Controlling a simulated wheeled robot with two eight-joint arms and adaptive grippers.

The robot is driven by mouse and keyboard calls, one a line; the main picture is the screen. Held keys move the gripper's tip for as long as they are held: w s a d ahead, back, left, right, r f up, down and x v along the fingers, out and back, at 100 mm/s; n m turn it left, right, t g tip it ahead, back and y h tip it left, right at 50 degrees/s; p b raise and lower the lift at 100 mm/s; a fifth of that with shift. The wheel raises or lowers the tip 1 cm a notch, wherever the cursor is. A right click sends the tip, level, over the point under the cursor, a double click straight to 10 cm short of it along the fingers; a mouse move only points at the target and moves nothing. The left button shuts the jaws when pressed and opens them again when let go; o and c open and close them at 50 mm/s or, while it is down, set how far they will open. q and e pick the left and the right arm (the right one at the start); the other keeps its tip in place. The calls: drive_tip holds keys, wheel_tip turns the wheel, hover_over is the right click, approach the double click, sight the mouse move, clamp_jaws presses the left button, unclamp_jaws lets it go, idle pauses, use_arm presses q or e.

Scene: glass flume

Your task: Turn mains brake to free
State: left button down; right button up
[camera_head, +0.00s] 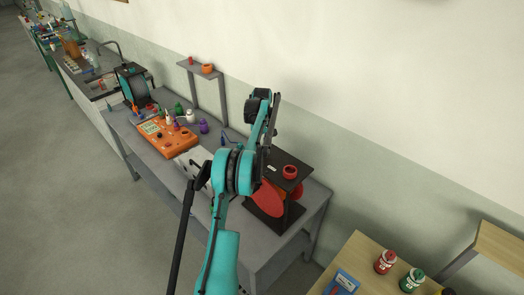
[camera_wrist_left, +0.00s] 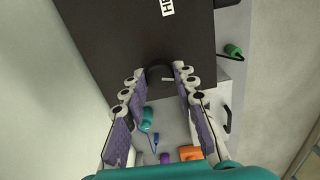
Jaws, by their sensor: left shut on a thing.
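A rounded black handle (camera_wrist_left: 158,73) with a small pale mark is at the plate's edge. My left gripper (camera_wrist_left: 161,78) is shut on this handle, fingers on both sides. In the head view my teal arm hides the handle and fingertips. I cannot read a brake setting. My right gripper is not in view.
An orange instrument box (camera_head: 170,137), several small bottles and a reel (camera_head: 135,86) occupy the grey table's left part. A small raised shelf (camera_head: 200,70) stands behind. A wooden table (camera_head: 345,262) with red and green jars is at lower right. The wall runs close behind.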

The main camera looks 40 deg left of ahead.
sight(262, 151)
use_arm(q)
drive_tip(key=shift+n, duration=1.6)
drive_tip(key=c, duration=1.2)
unclamp_jaws()
drive_tip(key=shift+r, duration=0.1)
wheel_tip(262, 151, up, 12)
drive_tip(key=shift+f, duration=0.1)
